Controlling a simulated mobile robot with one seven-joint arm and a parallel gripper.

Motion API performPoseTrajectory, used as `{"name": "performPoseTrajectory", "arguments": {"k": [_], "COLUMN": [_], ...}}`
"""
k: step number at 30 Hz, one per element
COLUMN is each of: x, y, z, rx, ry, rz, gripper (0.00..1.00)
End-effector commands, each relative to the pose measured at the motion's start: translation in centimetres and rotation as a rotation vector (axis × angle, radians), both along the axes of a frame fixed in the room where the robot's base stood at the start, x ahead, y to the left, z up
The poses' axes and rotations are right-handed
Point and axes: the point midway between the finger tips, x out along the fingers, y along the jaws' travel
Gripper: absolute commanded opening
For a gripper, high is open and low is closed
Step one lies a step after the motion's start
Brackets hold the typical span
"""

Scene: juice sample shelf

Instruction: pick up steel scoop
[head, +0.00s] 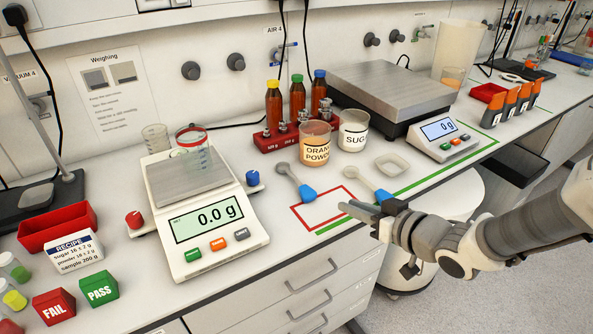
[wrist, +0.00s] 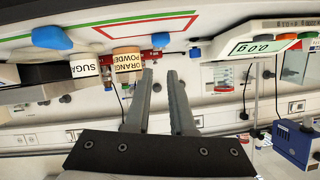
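Two scoops with blue handles lie on the bench. The left scoop (head: 284,170) has a grey, steel-looking bowl and lies in front of the orange powder jar, its handle by a red outlined rectangle. The right scoop (head: 363,174) has a paler bowl. I cannot be sure of either material. Blue handles also show in the wrist view, one at left (wrist: 51,38) and one near the middle (wrist: 160,40). My gripper (head: 358,209) is near the bench's front edge, close to the right scoop's handle. In the wrist view its fingers (wrist: 160,76) are apart with nothing between them.
The orange powder jar (head: 315,145) and sugar jar (head: 354,131) stand behind the scoops. A balance (head: 205,220) stands left, a larger scale (head: 390,90) behind right. The red outlined rectangle (head: 297,219) is empty.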

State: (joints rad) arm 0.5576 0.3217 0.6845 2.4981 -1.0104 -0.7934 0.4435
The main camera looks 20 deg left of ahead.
Motion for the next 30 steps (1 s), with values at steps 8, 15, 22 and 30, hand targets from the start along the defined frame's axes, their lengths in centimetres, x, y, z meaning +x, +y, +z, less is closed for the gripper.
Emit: {"name": "performPoseTrajectory", "arguments": {"k": [8, 15, 22, 30], "x": [3.0, 5.5, 6.4, 8.2], "y": [4.4, 7.8, 8.9, 11.8], "z": [-2.6, -4.1, -4.6, -6.4], "rx": [0.001, -0.001, -0.003, -0.002], "ry": [-0.002, -0.001, -0.002, -0.001], "rz": [0.005, 0.002, 0.000, 0.001], "gripper": [0.22, 0.22, 0.22, 0.22]}}
